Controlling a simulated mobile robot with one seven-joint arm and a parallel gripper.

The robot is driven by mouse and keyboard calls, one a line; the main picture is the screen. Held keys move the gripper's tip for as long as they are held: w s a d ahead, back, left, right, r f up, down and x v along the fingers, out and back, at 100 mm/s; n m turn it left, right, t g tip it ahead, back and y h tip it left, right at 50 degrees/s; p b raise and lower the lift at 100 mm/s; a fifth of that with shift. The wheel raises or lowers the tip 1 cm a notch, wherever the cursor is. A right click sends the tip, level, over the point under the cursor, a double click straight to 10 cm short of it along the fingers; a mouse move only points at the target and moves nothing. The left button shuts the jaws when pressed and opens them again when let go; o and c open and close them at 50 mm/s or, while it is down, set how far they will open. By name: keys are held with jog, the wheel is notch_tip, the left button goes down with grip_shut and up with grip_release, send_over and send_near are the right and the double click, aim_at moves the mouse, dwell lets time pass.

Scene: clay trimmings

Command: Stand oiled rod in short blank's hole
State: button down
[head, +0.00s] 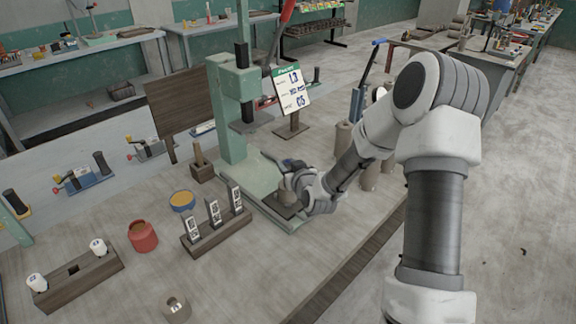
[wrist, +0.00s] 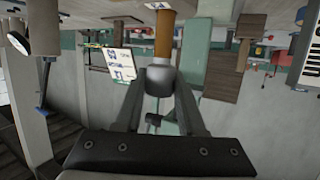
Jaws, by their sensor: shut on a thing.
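My gripper (head: 298,180) is over the base of the green press. In the wrist view my gripper (wrist: 161,82) is shut on the pale rounded knob of a rod (wrist: 163,38), whose shaft is orange-brown. A pale edge meets the shaft's far end at the top of that view; I cannot tell whether the shaft is in a hole. I cannot tell which is the short blank.
The green press column (head: 231,110) and a sign (head: 291,90) stand close behind my gripper.

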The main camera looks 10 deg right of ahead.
jog(key=shift+f+b, duration=0.3)
jog(key=shift+b, duration=0.25)
dwell(0.4)
jog(key=shift+c, duration=2.1)
grip_release()
jog(key=p+v, duration=0.8)
jog(key=v, duration=0.7)
jog(key=shift+r, duration=0.3)
jog(key=shift+d+p, duration=0.1)
jog(key=shift+p, duration=0.45)
